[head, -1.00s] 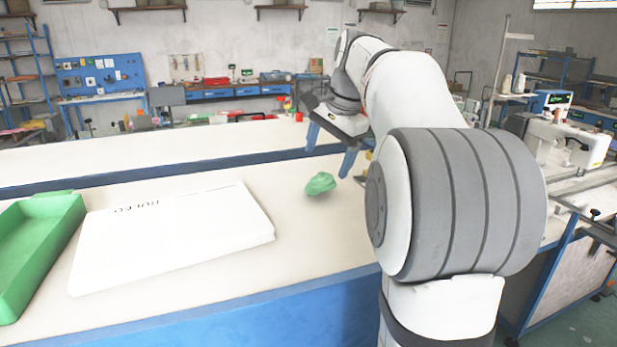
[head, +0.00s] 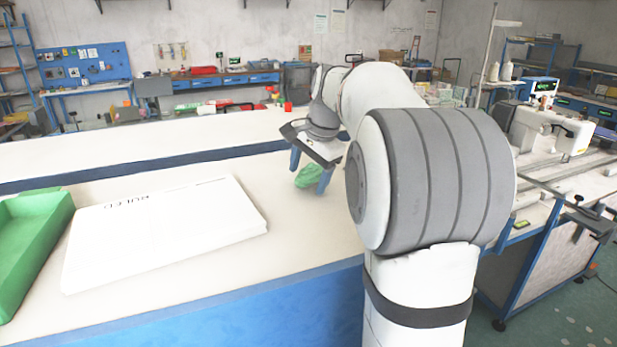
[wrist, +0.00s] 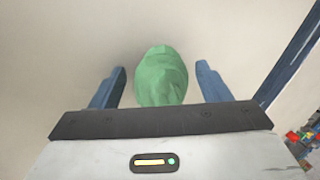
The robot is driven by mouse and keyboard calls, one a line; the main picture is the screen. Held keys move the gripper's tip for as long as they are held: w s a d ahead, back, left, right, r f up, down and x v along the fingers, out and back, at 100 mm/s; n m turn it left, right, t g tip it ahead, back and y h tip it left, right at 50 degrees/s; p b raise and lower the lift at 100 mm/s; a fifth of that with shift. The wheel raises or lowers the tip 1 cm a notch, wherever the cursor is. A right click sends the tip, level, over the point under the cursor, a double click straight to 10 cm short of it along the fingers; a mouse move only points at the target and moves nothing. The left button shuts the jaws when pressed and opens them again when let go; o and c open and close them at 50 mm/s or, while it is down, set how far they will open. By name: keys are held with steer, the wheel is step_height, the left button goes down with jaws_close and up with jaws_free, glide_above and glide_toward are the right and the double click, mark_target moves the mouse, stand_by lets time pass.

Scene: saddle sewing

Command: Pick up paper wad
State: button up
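The paper wad (head: 308,177) is a crumpled green lump on the pale table top. My gripper (head: 309,176) is low over it, with its two blue fingers apart on either side of the wad. In the wrist view the wad (wrist: 162,76) sits between the open fingers (wrist: 160,85), with a gap on both sides. Neither finger appears to touch it. Part of the wad is hidden behind a finger in the head view.
A white box or stack marked "RULED" (head: 165,235) lies left of the wad. A green tray (head: 30,245) stands at the far left. A dark blue strip (head: 150,168) runs behind them. The table around the wad is clear.

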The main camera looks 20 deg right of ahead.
steer(key=c, duration=0.8)
steer(key=shift+r, duration=0.15)
